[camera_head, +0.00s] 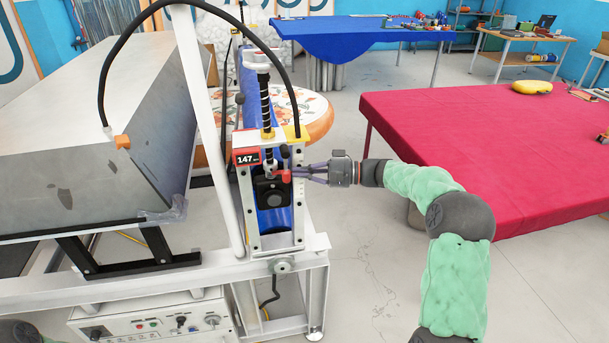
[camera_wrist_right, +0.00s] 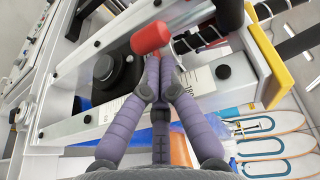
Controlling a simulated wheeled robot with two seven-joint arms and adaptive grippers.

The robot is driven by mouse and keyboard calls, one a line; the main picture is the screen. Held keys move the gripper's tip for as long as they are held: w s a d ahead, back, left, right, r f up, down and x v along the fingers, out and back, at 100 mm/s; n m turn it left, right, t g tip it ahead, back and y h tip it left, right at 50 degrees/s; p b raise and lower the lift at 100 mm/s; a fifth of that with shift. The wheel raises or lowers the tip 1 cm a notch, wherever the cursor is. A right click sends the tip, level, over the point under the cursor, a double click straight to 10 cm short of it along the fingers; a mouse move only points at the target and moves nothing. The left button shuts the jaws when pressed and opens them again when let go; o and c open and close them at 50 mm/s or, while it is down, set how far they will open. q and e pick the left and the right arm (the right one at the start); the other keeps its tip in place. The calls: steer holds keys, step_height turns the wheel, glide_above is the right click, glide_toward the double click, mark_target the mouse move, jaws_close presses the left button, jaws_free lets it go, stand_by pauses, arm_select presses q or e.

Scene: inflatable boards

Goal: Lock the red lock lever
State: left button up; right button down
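The red lock lever (camera_head: 282,176) is on the front of the white upright press frame, beside a black round knob (camera_head: 272,193). In the right wrist view the lever's red end (camera_wrist_right: 151,38) lies just beyond my fingertips. My right gripper (camera_head: 299,173) reaches in from the right at the lever's height. In the wrist view the purple fingers of this gripper (camera_wrist_right: 156,88) come together at their tips, with no clear gap. I cannot tell whether the tips touch the lever. My left gripper is not in view.
A yellow-cornered white frame post (camera_head: 297,190) stands close to my right fingers. A red-covered table (camera_head: 480,130) is to the right of the arm. Open floor (camera_head: 370,270) lies in front.

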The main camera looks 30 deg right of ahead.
steer(key=shift+a, duration=0.1)
stand_by(0.6)
steer(key=v, duration=1.2)
steer(key=s+a+f+m+g+h, duration=0.15)
steer(key=a+f, duration=0.35)
steer(key=f, duration=0.6)
steer(key=s+a+f+m+g+h, duration=0.1)
steer(key=s+a+f+g+h, duration=0.15)
steer(key=a+f, duration=0.65)
steer(key=s+a+f+m+g+h, duration=0.1)
steer(key=a+f+g+h, duration=0.15)
steer(key=f, duration=1.15)
steer(key=s+a+f+n+h, duration=0.1)
steer(key=s+a+f+n, duration=0.1)
steer(key=s+a+f, duration=0.2)
steer(key=s+a+f+n+g+h, duration=0.1)
steer(key=s+a+f, duration=0.4)
steer(key=s, duration=0.5)
steer(key=s+a+f+n+g+h, duration=0.1)
steer(key=s+a+f+n, duration=0.3)
steer(key=s, duration=0.4)
steer(key=shift+a+f+h, duration=0.65)
steer(key=shift+a+f, duration=0.05)
steer(key=shift+f, duration=0.15)
